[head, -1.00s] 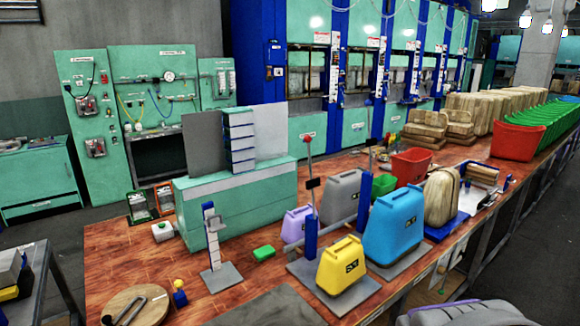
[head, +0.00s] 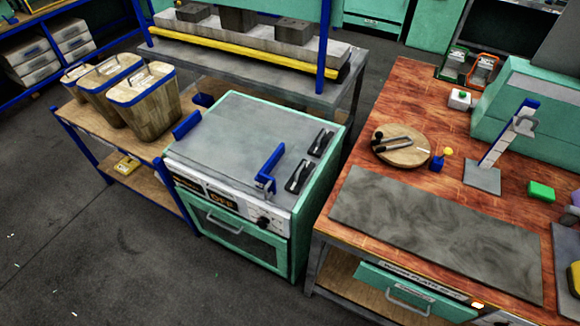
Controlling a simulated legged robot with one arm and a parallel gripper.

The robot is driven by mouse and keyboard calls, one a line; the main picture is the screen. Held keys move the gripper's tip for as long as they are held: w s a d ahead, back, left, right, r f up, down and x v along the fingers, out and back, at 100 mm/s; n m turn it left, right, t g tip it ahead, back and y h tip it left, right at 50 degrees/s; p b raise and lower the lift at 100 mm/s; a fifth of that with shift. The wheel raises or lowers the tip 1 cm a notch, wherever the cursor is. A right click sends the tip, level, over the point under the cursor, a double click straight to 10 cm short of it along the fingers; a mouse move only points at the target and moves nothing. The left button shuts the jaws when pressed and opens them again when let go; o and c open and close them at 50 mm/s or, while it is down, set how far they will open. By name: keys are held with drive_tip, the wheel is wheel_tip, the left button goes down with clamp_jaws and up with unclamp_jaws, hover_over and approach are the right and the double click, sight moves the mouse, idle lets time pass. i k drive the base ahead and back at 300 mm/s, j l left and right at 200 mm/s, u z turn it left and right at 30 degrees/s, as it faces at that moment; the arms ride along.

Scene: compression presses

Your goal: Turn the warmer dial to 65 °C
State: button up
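A green cabinet (head: 240,150) with a grey top stands left of the wooden bench in the head view. Its white front panel has a dark display (head: 222,199) that seems to read OFF. A small black dial (head: 263,222) sits on that panel, right of the display. The dial's scale and any 65 °C mark are too small to read. Below the panel is a door with a grey handle (head: 222,226). My gripper is not in view.
A blue bracket (head: 270,167) and two black fittings (head: 298,176) stand on the cabinet's top right. Wooden bins (head: 148,104) stand on a shelf to its left. The bench (head: 405,95) bears a grey plate (head: 435,222). Floor (head: 80,255) in front of the cabinet is clear.

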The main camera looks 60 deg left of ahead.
sight(262, 224)
drive_tip(key=u, duration=2.5)
